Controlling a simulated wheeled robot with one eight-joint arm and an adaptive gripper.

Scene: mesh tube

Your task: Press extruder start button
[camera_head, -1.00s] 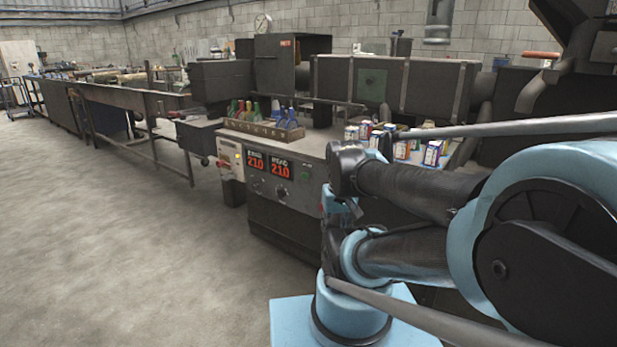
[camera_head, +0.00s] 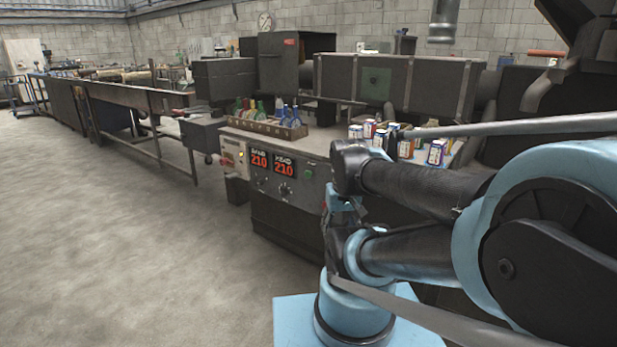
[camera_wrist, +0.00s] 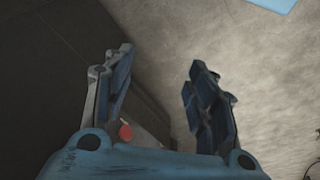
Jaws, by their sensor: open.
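The extruder cabinet (camera_head: 280,215) stands in the middle of the head view, with two red displays reading 210 on its front panel. A small green button (camera_head: 308,173) sits right of the displays, and dark knobs (camera_head: 284,189) lie below them. Which control is the start button is not legible. My gripper (camera_wrist: 160,58) is open and empty in the wrist view, over bare floor and a dark surface. In the head view it is not clearly visible behind my arm links. A small red round thing (camera_wrist: 125,131) shows beside the left finger; I cannot tell what it is.
A bottle rack (camera_head: 262,128) and several small cartons (camera_head: 436,152) stand on the cabinet top. A pale box with a red switch (camera_head: 228,160) adjoins the cabinet's left side. A long trough (camera_head: 130,97) runs back left. The concrete floor (camera_head: 130,250) in front is clear.

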